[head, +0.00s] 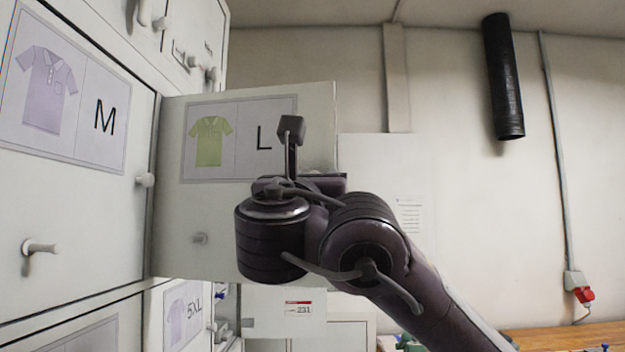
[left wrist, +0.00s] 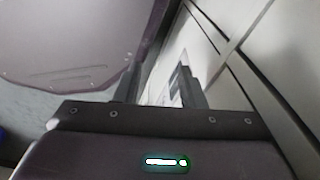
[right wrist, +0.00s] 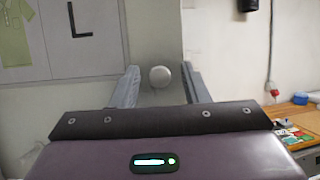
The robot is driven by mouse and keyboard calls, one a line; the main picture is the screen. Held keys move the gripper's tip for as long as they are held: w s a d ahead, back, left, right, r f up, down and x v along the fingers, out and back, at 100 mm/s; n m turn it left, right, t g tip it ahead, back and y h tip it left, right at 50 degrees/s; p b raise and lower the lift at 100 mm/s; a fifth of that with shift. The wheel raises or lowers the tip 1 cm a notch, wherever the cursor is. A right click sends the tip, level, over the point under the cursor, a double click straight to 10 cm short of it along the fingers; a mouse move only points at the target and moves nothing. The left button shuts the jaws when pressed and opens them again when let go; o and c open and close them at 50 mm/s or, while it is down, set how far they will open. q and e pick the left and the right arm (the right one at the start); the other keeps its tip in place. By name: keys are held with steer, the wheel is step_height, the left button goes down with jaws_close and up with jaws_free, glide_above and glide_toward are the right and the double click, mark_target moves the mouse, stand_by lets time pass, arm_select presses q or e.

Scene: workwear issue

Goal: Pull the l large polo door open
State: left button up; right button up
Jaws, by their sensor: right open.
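The large polo door (head: 225,215), with a green polo picture and the letter L, stands swung out from the cabinet, its face toward me in the head view. In the right wrist view its label (right wrist: 85,35) is at the upper left. A round white knob (right wrist: 160,76) near the door's free edge shows between the fingers of my right gripper (right wrist: 158,90). The fingers are open, apart on either side of the knob. In the head view my right wrist hides this knob. My left gripper (left wrist: 160,90) is open and empty in its own view, beside cabinet fronts.
The M door (head: 60,190) is shut at the left, with a knob and a handle. A 5XL door (head: 180,315) is lower down. A wooden bench (head: 565,338) stands at the lower right, with a black pipe (head: 503,75) on the wall above.

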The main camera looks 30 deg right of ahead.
steer(key=b+v, duration=0.3)
steer(key=v, duration=0.4)
steer(key=shift+s+a, duration=0.2)
steer(key=shift+s, duration=0.15)
